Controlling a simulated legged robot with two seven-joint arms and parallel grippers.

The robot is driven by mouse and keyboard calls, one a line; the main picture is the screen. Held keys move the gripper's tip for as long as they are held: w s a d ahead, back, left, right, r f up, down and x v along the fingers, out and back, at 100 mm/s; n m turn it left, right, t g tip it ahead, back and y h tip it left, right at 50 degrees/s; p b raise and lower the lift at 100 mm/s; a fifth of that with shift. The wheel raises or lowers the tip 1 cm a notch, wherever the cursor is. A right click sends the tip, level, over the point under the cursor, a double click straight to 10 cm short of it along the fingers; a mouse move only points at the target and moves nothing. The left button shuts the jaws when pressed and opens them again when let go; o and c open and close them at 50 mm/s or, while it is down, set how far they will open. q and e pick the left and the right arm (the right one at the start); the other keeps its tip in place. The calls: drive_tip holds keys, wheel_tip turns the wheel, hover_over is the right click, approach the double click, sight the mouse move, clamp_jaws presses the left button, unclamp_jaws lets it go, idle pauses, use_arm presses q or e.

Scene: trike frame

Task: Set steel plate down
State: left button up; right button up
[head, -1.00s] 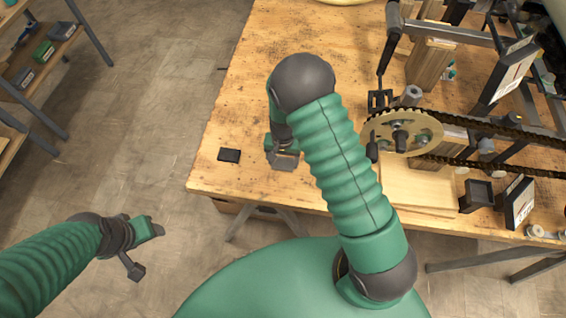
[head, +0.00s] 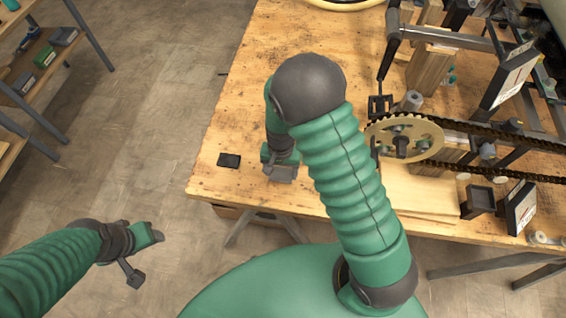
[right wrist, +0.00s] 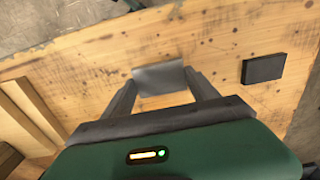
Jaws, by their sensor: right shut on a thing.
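The steel plate (right wrist: 160,77) is a small flat grey piece between the fingertips of my right gripper (right wrist: 162,92) in the right wrist view. The gripper is shut on it, above the wooden table. Whether the plate touches the tabletop I cannot tell. In the head view my right gripper (head: 281,170) is near the table's front left part, partly hidden by my arm. My left gripper (head: 150,236) is off the table at the lower left, over the floor. Its jaw opening is not clear.
A small black block (head: 229,160) lies on the wooden table (head: 235,120) left of my right gripper. A gold chainring (head: 403,138) with chain and the dark trike frame (head: 450,37) stand to the right. Shelves (head: 40,60) are at the far left.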

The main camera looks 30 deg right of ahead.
drive_tip(key=s+a+r, duration=0.1)
drive_tip(key=s+a, duration=0.6)
drive_tip(key=s, duration=0.3)
wheel_tip(320, 180, up, 9)
drive_tip(key=n, duration=0.7)
hover_over(281, 176)
drive_tip(key=shift+r, duration=0.2)
